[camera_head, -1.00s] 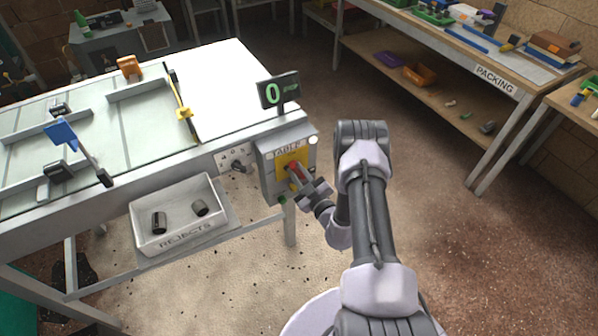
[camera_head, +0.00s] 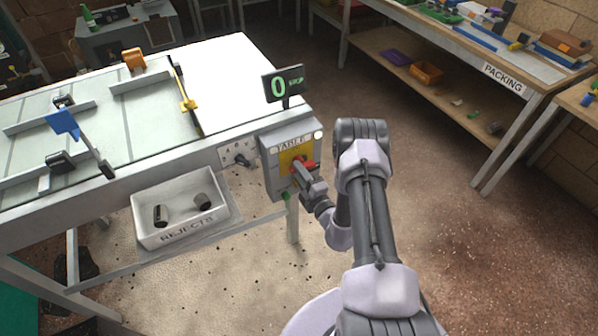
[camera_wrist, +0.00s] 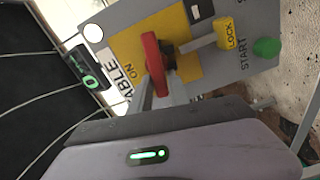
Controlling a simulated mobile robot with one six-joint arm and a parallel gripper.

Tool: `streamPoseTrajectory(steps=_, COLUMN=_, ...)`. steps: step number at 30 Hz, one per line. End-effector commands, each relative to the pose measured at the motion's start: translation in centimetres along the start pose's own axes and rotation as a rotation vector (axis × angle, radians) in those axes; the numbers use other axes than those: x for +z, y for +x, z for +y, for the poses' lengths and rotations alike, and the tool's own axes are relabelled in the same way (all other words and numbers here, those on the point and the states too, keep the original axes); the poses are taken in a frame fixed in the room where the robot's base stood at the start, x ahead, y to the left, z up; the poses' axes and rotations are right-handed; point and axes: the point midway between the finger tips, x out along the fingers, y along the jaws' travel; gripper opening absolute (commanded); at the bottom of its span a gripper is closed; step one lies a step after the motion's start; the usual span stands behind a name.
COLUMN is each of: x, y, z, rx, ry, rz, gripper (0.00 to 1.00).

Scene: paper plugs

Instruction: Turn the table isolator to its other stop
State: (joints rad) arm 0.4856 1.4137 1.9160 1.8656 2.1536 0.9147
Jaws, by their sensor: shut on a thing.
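The table isolator is a red handle (camera_head: 310,165) on a yellow plate (camera_head: 288,157), on the front of a grey box (camera_head: 271,176) lettered TABLE. My gripper (camera_head: 302,170) is at the handle and shut on it. In the wrist view the red handle (camera_wrist: 154,64) stands between the grey fingers (camera_wrist: 160,92), which partly hide its hub. The word ON is on the yellow plate beside the handle; I cannot read an OFF mark. A yellow LOCK tag (camera_wrist: 229,34) is close to the handle, and a green START button (camera_wrist: 267,48) lies beyond it.
A display (camera_head: 284,84) showing a green 0 stands above the box. A socket panel (camera_head: 238,154) is left of the box. A white REJECTS tray (camera_head: 180,239) with two dark cylinders hangs below the table (camera_head: 225,60). The floor right of my arm is clear up to the packing bench (camera_head: 503,76).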

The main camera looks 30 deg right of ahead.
Motion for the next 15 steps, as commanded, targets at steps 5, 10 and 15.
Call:
streamPoseTrajectory(steps=5, x=0.02, y=-0.07, z=-0.38, rx=-0.002, ry=-0.096, rz=-0.001, gripper=0.0)
streamPoseTrajectory(steps=10, x=0.04, y=-0.07, z=-0.49, rx=-0.002, ry=-0.158, rz=-0.001, gripper=0.0)
streamPoseTrajectory(steps=15, x=0.05, y=-0.07, z=-0.54, rx=-0.002, ry=-0.191, rz=-0.001, gripper=0.0)
